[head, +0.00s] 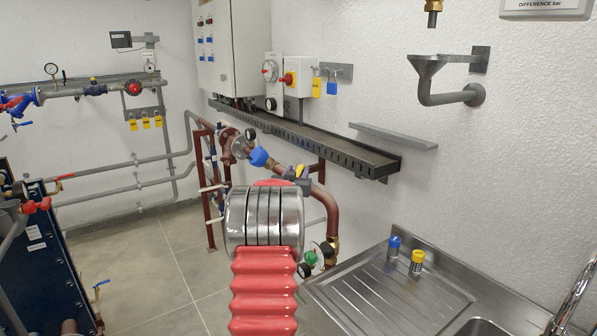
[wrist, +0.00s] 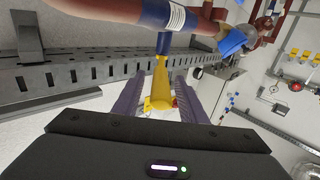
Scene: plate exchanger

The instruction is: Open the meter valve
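A yellow valve lever (wrist: 160,78) hangs from a blue valve body (wrist: 164,14) on a red-brown pipe in the wrist view. My gripper (wrist: 158,86) is open, with one purple finger on each side of the lever and a visible gap on both sides. In the head view, a small yellow part (head: 299,171), which looks like the same lever, shows on the pipe just beyond my arm. My arm hides most of that spot, and my fingers cannot be made out clearly there.
A dark perforated cable tray (head: 310,138) runs along the wall above the pipe and lies close behind the lever in the wrist view. A round blue-capped fitting (head: 258,157) sits left of the lever. A steel sink (head: 350,300) stands at the right.

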